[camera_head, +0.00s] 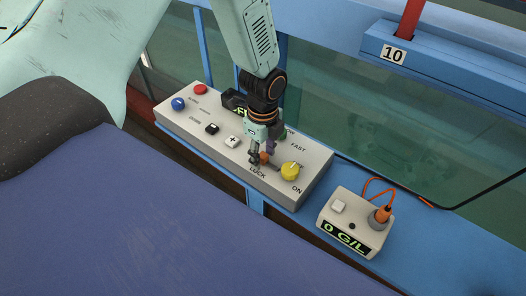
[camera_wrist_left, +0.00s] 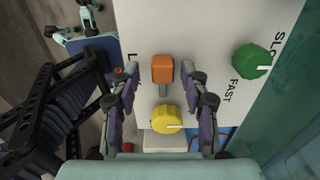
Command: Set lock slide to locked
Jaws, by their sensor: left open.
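The lock slide has an orange block handle (camera_wrist_left: 162,68) on the pale control panel (camera_head: 185,118). In the left wrist view its short grey slot (camera_wrist_left: 163,90) runs from the handle toward the yellow knob (camera_wrist_left: 168,119); the handle is at the end away from that knob. The LOCK label (camera_head: 258,172) is beside it, mostly covered by a finger in the wrist view. My left gripper (camera_head: 262,158) points down at the panel, open, with one finger on each side of the handle and visible gaps between. My right gripper is not in view.
A green knob (camera_wrist_left: 250,60) and the yellow knob are close to the slide. The panel also has a red button (camera_head: 200,89), a blue knob (camera_head: 178,104) and small buttons. A white meter box (camera_head: 350,225) with an orange plug stands right. Flume glass is behind.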

